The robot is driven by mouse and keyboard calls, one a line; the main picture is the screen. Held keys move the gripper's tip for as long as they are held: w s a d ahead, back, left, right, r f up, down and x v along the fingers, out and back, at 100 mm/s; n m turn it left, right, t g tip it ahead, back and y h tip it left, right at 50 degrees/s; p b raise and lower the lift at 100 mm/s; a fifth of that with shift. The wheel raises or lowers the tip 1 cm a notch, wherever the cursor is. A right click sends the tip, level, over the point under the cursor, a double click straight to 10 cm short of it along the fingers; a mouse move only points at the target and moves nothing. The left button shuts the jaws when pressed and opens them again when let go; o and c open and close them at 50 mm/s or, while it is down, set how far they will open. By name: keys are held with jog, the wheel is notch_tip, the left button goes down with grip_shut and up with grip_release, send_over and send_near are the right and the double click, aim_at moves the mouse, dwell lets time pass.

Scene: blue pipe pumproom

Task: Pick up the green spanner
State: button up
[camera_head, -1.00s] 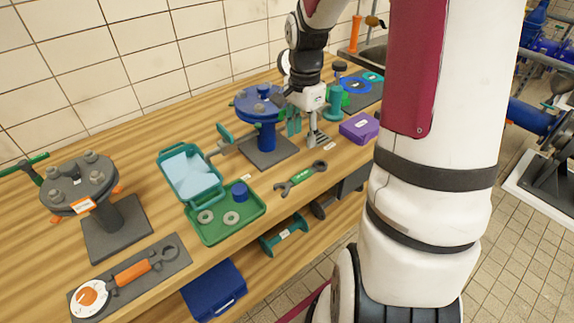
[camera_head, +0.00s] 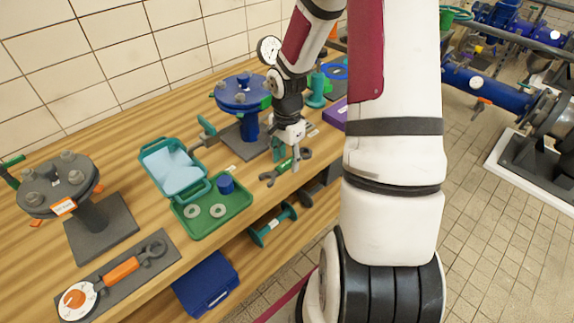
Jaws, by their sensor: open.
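The green spanner (camera_head: 283,169) lies on the wooden bench near its front edge, with dark open and ring ends. Its right part is partly hidden by my gripper. My gripper (camera_head: 287,157) points down over the right half of the spanner, with its fingers apart and nothing seen between them. I cannot tell whether the fingertips touch the spanner or the bench.
A green case (camera_head: 212,230) with washers and a blue cap lies open to the left. A blue flanged stand (camera_head: 250,128) is just behind my gripper. A purple box (camera_head: 335,113) sits to the right. An orange-handled tool (camera_head: 122,271) lies at front left.

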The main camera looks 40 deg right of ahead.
jog(key=shift+f, duration=0.45)
jog(key=shift+c, duration=0.3)
grip_shut()
jog(key=shift+r, duration=0.1)
